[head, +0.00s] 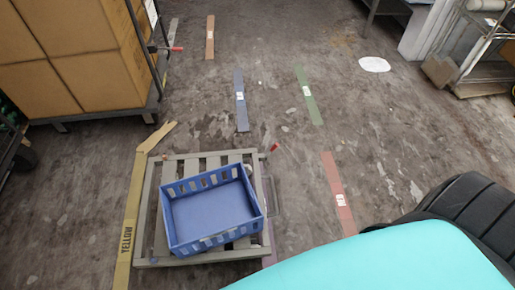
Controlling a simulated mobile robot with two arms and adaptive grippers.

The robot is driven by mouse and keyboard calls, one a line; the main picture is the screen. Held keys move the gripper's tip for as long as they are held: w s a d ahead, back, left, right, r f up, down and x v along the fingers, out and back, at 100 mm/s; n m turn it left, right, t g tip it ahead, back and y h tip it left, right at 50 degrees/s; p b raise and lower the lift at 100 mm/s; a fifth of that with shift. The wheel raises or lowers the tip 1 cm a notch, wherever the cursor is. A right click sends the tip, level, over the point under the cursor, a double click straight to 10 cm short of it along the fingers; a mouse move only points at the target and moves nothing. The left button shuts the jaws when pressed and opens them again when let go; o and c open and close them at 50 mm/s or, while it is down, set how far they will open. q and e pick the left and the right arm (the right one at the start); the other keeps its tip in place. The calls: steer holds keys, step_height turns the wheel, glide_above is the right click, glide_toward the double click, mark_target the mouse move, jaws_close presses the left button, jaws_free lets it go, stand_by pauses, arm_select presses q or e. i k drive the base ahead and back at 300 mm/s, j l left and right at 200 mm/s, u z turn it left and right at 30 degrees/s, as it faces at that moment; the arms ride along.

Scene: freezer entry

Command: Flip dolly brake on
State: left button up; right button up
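The dolly (148,215) is a low grey slatted platform on the floor in the lower left-centre of the head view. A blue crate (212,208), empty inside, sits on it, slightly turned. A small red tab (275,148) shows at the dolly's far right corner; it may be the brake lever, but I cannot tell its setting. A smaller red spot (165,157) shows near the far left corner. A thin metal loop (275,196) stands out at the dolly's right side. The dolly's wheels are mostly hidden. Neither gripper is in view.
A cart (95,113) loaded with cardboard boxes (85,50) stands at upper left. Yellow tape (129,225) runs along the dolly's left. Blue (240,95), green (308,95) and red (337,190) floor strips lie beyond and right. A metal rack (465,70) stands upper right. The middle floor is clear.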

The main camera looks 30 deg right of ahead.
mark_target(276, 144)
steer(key=z, duration=1)
steer(key=l+u, duration=0.3)
steer(key=l, duration=1.55)
steer(key=i+l+u, duration=0.15)
steer(key=l, duration=0.2)
steer(key=i+l+u, duration=0.1)
steer(key=i+l, duration=0.15)
steer(key=i+l+u, duration=0.15)
steer(key=l, duration=0.3)
steer(key=i+l+u, duration=0.15)
steer(key=l, duration=0.25)
steer(key=i+l+u, duration=0.1)
steer(key=i+l, duration=0.2)
steer(key=i, duration=0.2)
steer(key=i+l+u, duration=0.1)
steer(key=i+l, duration=0.25)
steer(key=i, duration=0.1)
